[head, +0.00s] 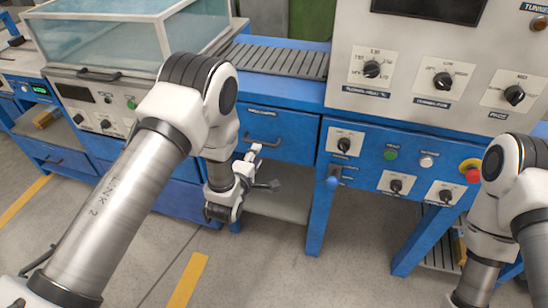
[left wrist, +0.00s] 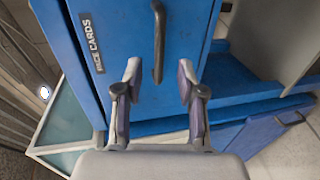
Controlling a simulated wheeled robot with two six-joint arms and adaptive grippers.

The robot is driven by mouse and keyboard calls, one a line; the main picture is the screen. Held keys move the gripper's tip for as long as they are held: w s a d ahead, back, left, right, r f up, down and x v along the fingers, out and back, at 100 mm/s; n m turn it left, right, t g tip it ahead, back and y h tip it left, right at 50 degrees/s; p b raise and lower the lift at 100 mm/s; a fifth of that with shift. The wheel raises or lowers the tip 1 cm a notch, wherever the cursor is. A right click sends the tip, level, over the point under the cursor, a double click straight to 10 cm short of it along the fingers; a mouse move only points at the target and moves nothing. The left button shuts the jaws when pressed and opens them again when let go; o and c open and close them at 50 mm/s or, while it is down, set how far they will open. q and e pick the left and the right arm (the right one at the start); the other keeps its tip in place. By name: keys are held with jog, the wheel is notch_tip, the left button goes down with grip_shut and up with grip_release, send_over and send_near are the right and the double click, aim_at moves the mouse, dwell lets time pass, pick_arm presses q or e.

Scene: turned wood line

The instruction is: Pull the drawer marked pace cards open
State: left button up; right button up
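The blue drawer (head: 285,137) is under the bench in the head view and looks shut. In the left wrist view the drawer front (left wrist: 125,20) carries a dark label reading PACE CARDS (left wrist: 92,42). Its dark bar handle (left wrist: 158,40) also shows in the head view (head: 262,141). My left gripper (left wrist: 160,74) is open, with one finger on each side of the handle's near end; it looks apart from the handle. In the head view this gripper (head: 265,169) is just below and in front of the drawer. My right gripper is out of view; only its arm shows at the right.
A control panel (head: 415,75) with knobs stands right of the drawer. Below it a blue panel has knobs, buttons and a red emergency stop (head: 470,170). A glass-sided case (head: 120,35) stands at left. An open shelf (head: 275,205) lies below the drawer.

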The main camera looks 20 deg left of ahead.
aim_at(261, 143)
pick_arm(q)
jog(key=x, duration=0.7)
jog(key=shift+w+a, duration=0.15)
jog(key=shift+a, duration=0.15)
jog(key=shift+w+a+f, duration=0.1)
jog(key=shift+w+a, duration=0.05)
jog(key=shift+w, duration=0.1)
grip_shut()
